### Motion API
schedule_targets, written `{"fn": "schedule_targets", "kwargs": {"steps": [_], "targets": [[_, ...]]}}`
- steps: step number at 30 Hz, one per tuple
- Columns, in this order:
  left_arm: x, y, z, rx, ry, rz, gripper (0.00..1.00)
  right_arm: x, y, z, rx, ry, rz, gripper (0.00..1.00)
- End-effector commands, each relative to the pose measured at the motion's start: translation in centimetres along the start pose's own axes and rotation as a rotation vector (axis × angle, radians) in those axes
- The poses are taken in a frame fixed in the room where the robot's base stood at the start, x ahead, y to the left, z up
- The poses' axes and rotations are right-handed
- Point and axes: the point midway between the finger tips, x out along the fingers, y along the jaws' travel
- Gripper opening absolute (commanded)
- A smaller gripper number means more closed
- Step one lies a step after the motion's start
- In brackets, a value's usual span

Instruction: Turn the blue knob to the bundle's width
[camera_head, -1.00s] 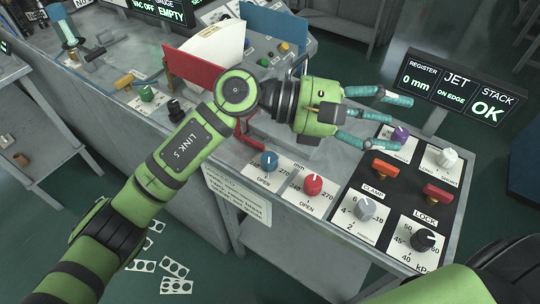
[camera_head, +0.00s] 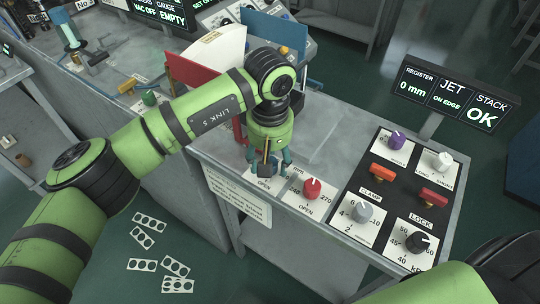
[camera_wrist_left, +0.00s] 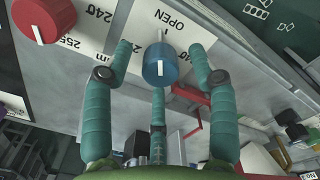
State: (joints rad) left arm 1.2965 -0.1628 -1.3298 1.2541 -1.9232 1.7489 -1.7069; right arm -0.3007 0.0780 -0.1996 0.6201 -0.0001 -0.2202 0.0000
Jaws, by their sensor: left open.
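The blue knob (camera_wrist_left: 160,62) sits on a white dial plate marked OPEN (camera_wrist_left: 176,22). A white line runs across its face. My left gripper (camera_wrist_left: 165,60) is open, with a finger on each side of the knob and a third below it; I cannot tell whether any finger touches. In the head view my left gripper (camera_head: 266,165) points down over that dial and hides the knob. A white curved stack of sheets (camera_head: 223,52) stands behind a red board (camera_head: 196,72); I cannot tell if it is the bundle. My right gripper is out of view.
A red knob (camera_head: 312,188) is close beside the blue dial; it also shows in the wrist view (camera_wrist_left: 42,18). A black panel with several knobs and switches (camera_head: 400,205) lies to the right. The display (camera_head: 455,97) reads 0 mm, ON EDGE, OK.

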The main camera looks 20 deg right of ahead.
Motion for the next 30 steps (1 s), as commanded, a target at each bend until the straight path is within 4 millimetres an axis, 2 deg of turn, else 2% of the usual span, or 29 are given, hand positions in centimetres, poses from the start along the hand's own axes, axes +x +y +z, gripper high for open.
{"fn": "schedule_targets", "kwargs": {"steps": [4,11,12,14,15,16,25,30], "targets": [[0.9,0.0,0.0,-0.001,-0.001,0.0,0.58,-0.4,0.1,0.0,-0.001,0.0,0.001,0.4],[1.0,0.0,0.0,-0.001,0.0,0.001,0.58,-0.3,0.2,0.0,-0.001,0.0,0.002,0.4],[1.0,0.0,0.0,-0.001,0.0,0.001,0.5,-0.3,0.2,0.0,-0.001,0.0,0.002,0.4],[1.0,0.0,0.0,-0.001,0.0,0.001,0.26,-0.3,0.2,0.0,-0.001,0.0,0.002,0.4],[1.0,0.0,0.0,-0.001,-0.001,0.001,0.1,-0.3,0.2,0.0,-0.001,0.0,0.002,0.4],[1.0,0.0,0.1,-0.001,-0.001,0.001,0.03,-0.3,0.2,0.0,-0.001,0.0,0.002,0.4],[1.2,0.0,0.2,-0.007,-0.005,-0.001,0.02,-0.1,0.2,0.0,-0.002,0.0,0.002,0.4],[1.4,0.0,0.2,-0.052,-0.006,-0.001,0.02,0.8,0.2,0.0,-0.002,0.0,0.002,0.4]]}}
